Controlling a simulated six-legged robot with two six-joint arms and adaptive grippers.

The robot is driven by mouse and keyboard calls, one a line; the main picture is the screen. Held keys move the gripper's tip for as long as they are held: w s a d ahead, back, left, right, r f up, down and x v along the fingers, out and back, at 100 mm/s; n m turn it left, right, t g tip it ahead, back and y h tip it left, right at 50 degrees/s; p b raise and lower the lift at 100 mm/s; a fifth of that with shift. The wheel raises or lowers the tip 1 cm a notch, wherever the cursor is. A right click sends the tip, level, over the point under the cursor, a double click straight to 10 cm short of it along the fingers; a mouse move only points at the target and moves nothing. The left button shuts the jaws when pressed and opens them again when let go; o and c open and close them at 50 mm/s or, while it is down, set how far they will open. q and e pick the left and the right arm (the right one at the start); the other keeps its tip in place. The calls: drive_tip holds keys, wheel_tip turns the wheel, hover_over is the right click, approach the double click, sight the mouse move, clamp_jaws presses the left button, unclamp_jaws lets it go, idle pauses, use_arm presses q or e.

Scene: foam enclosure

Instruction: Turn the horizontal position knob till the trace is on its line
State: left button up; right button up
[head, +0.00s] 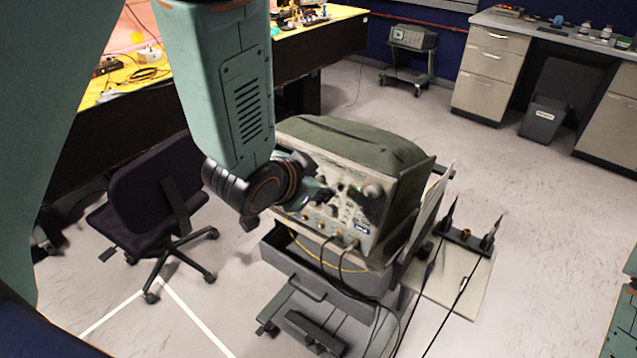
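An oscilloscope (376,205) with a green-grey cover on top stands on a wheeled cart in the middle of the head view. Its front panel carries several knobs and sockets, with cables plugged in low down. My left arm comes from the upper left and hides the left part of the panel. My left gripper (320,194) is at the front panel, among the knobs; its fingers are small and dark, and I cannot tell whether they are shut or touch a knob. The horizontal position knob cannot be singled out. The screen and trace cannot be made out. My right gripper is not in view.
The cart (305,277) has an open tray with cables below the oscilloscope. A dark office chair (150,195) stands to the left. Two probes stand in a holder (466,241) on the right, with cables trailing forward. Open floor lies behind, toward a bin (543,120).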

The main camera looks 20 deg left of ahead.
sight(335, 186)
use_arm(q)
drive_tip(key=shift+c, duration=0.4)
drive_tip(key=shift+a+f+b, duration=0.1)
drive_tip(key=shift+f+b, duration=0.2)
drive_tip(key=shift+b, duration=0.05)
drive_tip(key=shift+c, duration=0.9)
drive_tip(key=f+n+b, duration=0.1)
drive_tip(key=b, duration=0.1)
drive_tip(key=a+f+n+t+b, duration=0.1)
drive_tip(key=f+b, duration=0.1)
drive_tip(key=b, duration=0.1)
drive_tip(key=s+a+f+h+b, duration=0.1)
drive_tip(key=f+b, duration=0.1)
drive_tip(key=shift+n, duration=0.4)
drive_tip(key=shift+t+h, duration=0.7)
drive_tip(key=shift+t, duration=0.2)
drive_tip(key=w, duration=0.1)
drive_tip(key=w+d, duration=0.1)
drive_tip(key=w, duration=0.1)
drive_tip(key=w+d, duration=0.1)
drive_tip(key=w, duration=0.1)
drive_tip(key=shift+w+d+r+b, duration=0.1)
drive_tip(key=shift+w+d+b, duration=0.15)
drive_tip(key=shift+b, duration=0.15)
drive_tip(key=shift+w+d, duration=0.25)
drive_tip(key=shift+w, duration=0.3)
drive_tip(key=shift+f, duration=0.2)
drive_tip(key=shift+w, duration=0.1)
